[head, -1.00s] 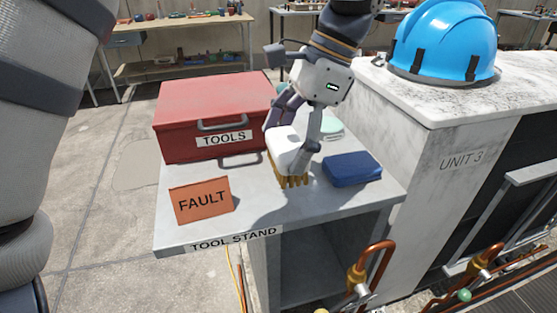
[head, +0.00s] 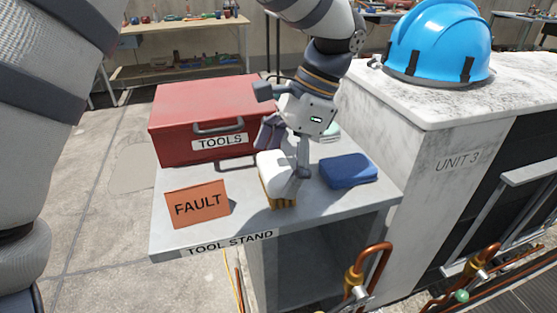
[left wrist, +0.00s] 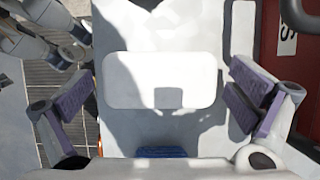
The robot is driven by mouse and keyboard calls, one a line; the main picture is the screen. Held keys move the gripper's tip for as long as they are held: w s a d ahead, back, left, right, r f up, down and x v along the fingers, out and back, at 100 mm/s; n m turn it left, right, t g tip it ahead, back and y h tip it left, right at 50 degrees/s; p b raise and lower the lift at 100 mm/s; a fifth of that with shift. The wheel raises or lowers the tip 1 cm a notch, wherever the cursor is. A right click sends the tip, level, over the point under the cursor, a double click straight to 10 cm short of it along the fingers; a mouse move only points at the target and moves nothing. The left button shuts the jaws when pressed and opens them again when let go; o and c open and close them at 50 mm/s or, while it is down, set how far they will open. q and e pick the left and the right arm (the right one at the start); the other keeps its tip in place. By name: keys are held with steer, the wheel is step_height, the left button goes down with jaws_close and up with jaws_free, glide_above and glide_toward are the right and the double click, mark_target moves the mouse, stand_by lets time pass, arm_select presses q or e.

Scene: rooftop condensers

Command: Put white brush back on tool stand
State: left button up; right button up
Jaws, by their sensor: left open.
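The white brush (head: 273,173) has a white block top and yellow bristles pointing down. It is upright, with its bristles at the top of the grey tool stand (head: 245,222), between the orange FAULT card and the blue block. My left gripper (head: 287,153) is around the brush from above, with its fingers open. In the left wrist view the brush (left wrist: 160,80) lies between the spread fingers of my left gripper (left wrist: 160,95), with a gap on each side. The bristles are hidden in that view. My right gripper is not in view.
A red TOOLS box (head: 205,115) stands behind the brush. The orange FAULT card (head: 197,204) is to its left and a blue block (head: 348,170) to its right. A pale green item (head: 330,132) is partly hidden behind. A blue helmet (head: 440,42) sits on the UNIT 3 cabinet (head: 425,155).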

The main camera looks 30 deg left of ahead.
arm_select(q)
steer(key=b+v, duration=0.1)
steer(key=v, duration=1.1)
steer(key=shift+f, duration=0.1)
